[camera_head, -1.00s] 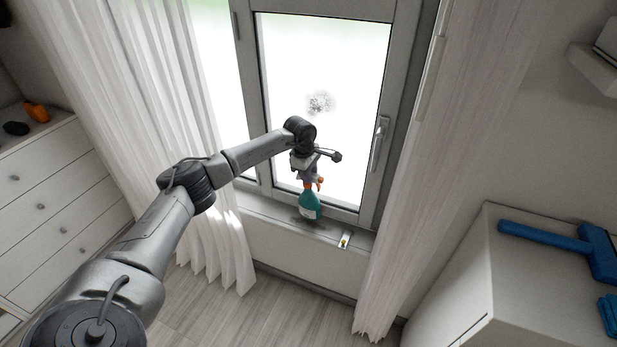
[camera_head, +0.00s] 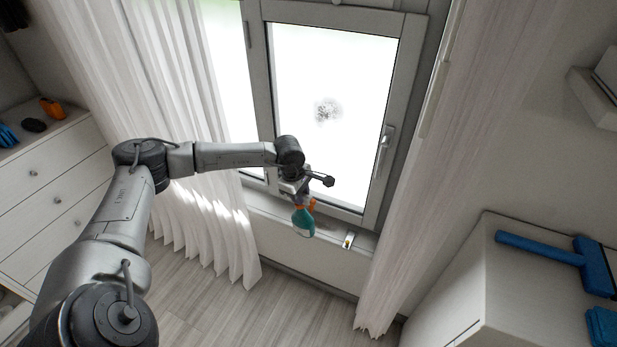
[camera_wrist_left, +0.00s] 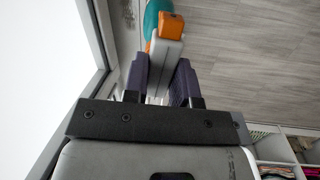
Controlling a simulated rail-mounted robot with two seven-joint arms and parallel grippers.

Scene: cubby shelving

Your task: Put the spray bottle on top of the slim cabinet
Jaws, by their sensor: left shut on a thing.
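The teal spray bottle (camera_head: 303,222) with an orange nozzle hangs from my left gripper (camera_head: 302,198), in front of the window sill and apart from it. In the left wrist view the gripper (camera_wrist_left: 163,70) has its dark fingers closed on the bottle's grey upper part, with the orange nozzle (camera_wrist_left: 171,25) and teal body (camera_wrist_left: 151,18) beyond. A white cabinet (camera_head: 500,285) stands at the lower right; a white drawer unit (camera_head: 50,190) stands at the left. I cannot tell for sure which is the slim cabinet. My right gripper is not in view.
A blue squeegee (camera_head: 545,248) and another blue item (camera_head: 602,325) lie on the right cabinet. A small item (camera_head: 348,240) lies on the window sill (camera_head: 325,230). Curtains (camera_head: 185,130) hang on both sides. An orange item (camera_head: 52,108) and dark item lie on the drawer unit.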

